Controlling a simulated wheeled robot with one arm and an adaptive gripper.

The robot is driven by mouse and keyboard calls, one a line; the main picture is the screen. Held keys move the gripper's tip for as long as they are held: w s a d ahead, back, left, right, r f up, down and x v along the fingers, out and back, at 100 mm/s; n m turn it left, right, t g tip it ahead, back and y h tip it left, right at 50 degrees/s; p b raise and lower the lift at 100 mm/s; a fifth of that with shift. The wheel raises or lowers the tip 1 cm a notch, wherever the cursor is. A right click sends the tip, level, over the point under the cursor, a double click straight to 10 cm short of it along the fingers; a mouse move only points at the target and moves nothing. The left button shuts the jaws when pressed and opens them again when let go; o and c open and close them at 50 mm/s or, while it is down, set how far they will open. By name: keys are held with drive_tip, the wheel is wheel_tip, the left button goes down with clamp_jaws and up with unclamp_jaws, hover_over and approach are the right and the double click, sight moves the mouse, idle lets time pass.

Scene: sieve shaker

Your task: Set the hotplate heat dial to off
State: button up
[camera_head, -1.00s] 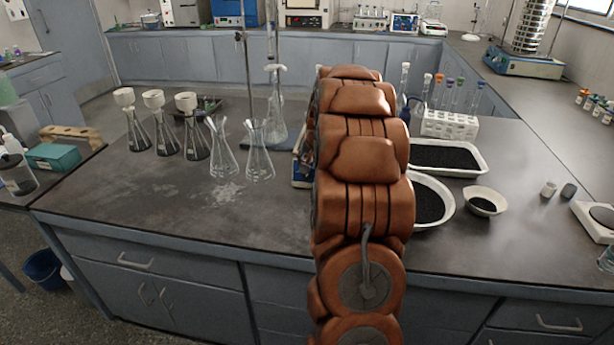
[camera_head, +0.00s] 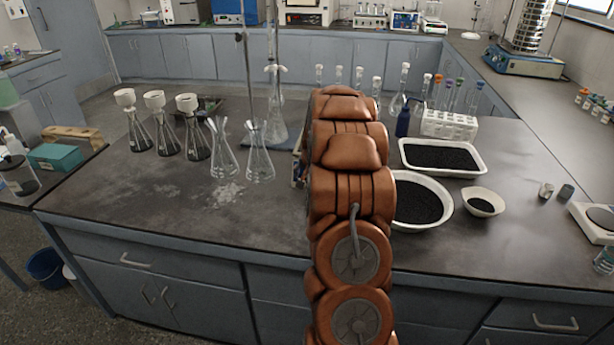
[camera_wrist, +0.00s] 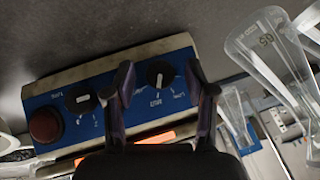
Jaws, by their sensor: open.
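The hotplate (camera_wrist: 120,115) shows a blue front panel in the wrist view. It carries two black dials: one dial (camera_wrist: 161,73) at the right and another dial (camera_wrist: 81,102) at the left. A dark red round part (camera_wrist: 45,125) sits at the panel's left end. The small lettering is too unclear to tell which dial is for heat. My gripper (camera_wrist: 163,78) is open, with its fingertips on either side of the right dial; I cannot tell whether they touch it. In the head view my arm hides my gripper and nearly all of the hotplate.
Glassware (camera_wrist: 265,65) also shows at the wrist view's right. A round dish of black grains (camera_head: 418,205) and a white tray (camera_head: 465,172) lie right of my arm.

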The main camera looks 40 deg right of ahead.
drive_tip(key=shift+c, duration=0.2)
clamp_jaws()
idle(0.4)
drive_tip(key=shift+w+f+n+g+h+b, duration=0.1)
drive_tip(key=shift+f+n+g+h+b, duration=0.15)
drive_tip(key=shift+n+g+h+b, duration=0.75)
drive_tip(key=n+g+h+b, duration=0.1)
drive_tip(key=b, duration=0.1)
drive_tip(key=n+g+h+b, duration=0.1)
drive_tip(key=n+g+b, duration=0.1)
drive_tip(key=n+b, duration=0.1)
drive_tip(key=shift+w+a+g+h+b, duration=0.25)
drive_tip(key=shift+g+h+b, duration=0.05)
drive_tip(key=shift+g+h, duration=0.1)
drive_tip(key=n+h+b, duration=0.1)
drive_tip(key=n+g+h+b, duration=0.1)
drive_tip(key=shift+a+f+n+g+h, duration=0.15)
drive_tip(key=shift+n+g+h, duration=0.15)
drive_tip(key=shift+n, duration=0.1)
drive_tip(key=shift+n+g+h+b, duration=0.4)
drive_tip(key=shift+n+h+b, duration=1.05)
drive_tip(key=shift+n+h, duration=0.35)
